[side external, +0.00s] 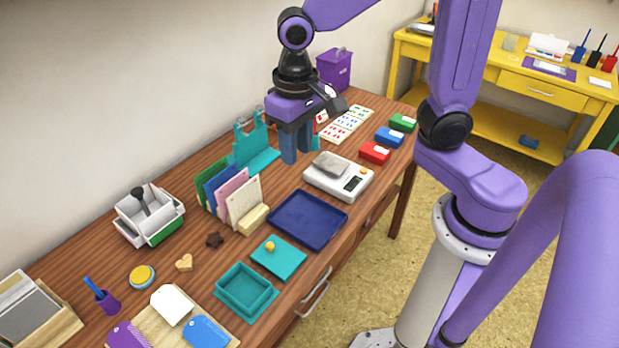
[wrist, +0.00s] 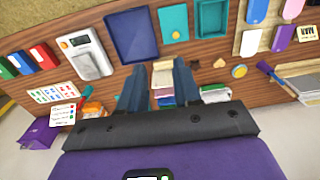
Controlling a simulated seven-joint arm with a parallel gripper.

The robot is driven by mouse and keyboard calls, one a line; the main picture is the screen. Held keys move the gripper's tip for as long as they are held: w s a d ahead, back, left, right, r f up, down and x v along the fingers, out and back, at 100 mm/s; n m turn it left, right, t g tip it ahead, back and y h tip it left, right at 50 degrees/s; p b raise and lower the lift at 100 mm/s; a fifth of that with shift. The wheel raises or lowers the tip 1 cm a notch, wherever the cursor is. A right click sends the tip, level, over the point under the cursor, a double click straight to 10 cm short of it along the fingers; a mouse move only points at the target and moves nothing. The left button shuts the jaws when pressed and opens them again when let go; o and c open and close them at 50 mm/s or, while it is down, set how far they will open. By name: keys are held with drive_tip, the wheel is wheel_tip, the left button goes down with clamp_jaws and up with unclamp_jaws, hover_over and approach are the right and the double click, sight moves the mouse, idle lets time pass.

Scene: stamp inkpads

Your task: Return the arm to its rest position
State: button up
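My gripper (side external: 296,158) hangs above the wooden table (side external: 95,252), fingers pointing down, near the teal stand (side external: 252,153) and the white scale (side external: 338,177). In the wrist view my gripper (wrist: 158,75) has its two blue-grey fingers apart with nothing held between them; the table lies below. Red (side external: 375,153), blue (side external: 389,137) and green (side external: 402,122) inkpads sit in a row at the table's far right end, clear of the gripper.
The scale carries a grey block (side external: 331,164). A navy tray (side external: 308,219), teal box (side external: 246,291), upright colored cards (side external: 219,194) and a white-and-green box (side external: 149,216) stand on the table. A purple bin (side external: 334,69) is at the back. A yellow desk (side external: 505,75) stands beyond.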

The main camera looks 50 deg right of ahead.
drive_tip(key=s+d+n, duration=0.3)
drive_tip(key=s+n, duration=0.3)
drive_tip(key=s, duration=0.1)
drive_tip(key=s+d+f+n, duration=0.1)
drive_tip(key=s+d+n, duration=0.3)
drive_tip(key=s+n, duration=0.2)
drive_tip(key=shift+s+n, duration=0.4)
drive_tip(key=shift+s, duration=0.85)
